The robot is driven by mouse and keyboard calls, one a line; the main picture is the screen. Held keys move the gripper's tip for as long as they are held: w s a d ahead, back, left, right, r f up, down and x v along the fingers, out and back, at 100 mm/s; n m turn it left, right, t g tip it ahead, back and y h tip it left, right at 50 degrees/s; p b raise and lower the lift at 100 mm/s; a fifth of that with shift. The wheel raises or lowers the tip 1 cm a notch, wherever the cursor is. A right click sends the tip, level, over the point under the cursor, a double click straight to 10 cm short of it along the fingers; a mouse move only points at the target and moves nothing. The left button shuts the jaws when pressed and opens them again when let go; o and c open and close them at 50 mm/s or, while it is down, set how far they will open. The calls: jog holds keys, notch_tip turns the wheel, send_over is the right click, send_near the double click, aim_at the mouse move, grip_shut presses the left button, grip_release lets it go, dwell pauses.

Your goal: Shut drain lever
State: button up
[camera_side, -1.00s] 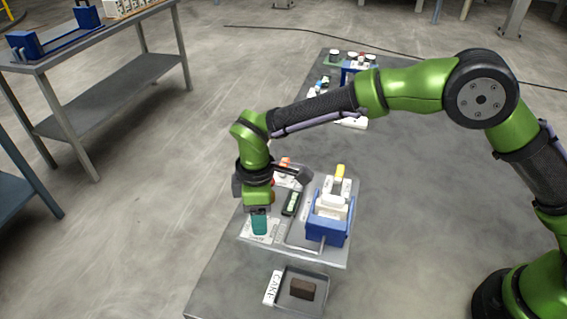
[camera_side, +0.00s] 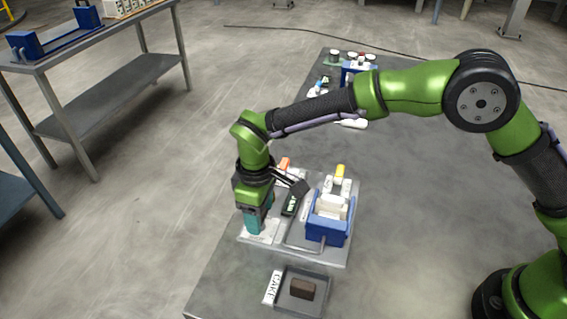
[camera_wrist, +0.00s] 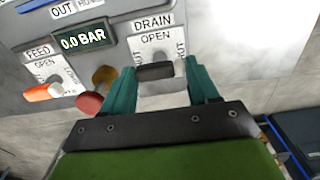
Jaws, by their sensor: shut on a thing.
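The drain lever (camera_wrist: 155,72) is a dark bar on a white plate marked DRAIN (camera_wrist: 153,22), with OPEN printed above it, in the wrist view. SHUT lettering shows beside it, partly cut off. My gripper (camera_wrist: 161,82) has its two teal fingers on either side of the lever and is shut on it. In the side view my gripper (camera_side: 256,226) points down at the near left of the press panel, and its fingers hide the lever there.
An orange feed lever (camera_wrist: 43,92), a red knob (camera_wrist: 89,103) and a 0.0 BAR display (camera_wrist: 83,39) lie left of my gripper. The blue press (camera_side: 327,232) stands to the right in the side view. A tray (camera_side: 318,305) with a brown block is in front.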

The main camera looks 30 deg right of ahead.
jog(key=shift+r, duration=0.1)
jog(key=o, duration=1.1)
jog(key=shift+c, duration=0.2)
notch_tip(320, 180, up, 17)
jog(key=s+d+r+m+t, duration=0.1)
jog(key=s+d+m, duration=0.3)
jog(key=d, duration=0.5)
jog(key=s+d+r+m+t+y, duration=0.1)
jog(key=s+d+m+t, duration=0.2)
jog(key=s+d, duration=0.5)
jog(key=s+d+r+m+t+y, duration=0.1)
jog(key=s+d+m+t, duration=0.2)
jog(key=d, duration=0.9)
jog(key=s+m, duration=0.2)
jog(key=s, duration=0.1)
jog(key=shift+r+m, duration=0.2)
jog(key=shift+m, duration=0.2)
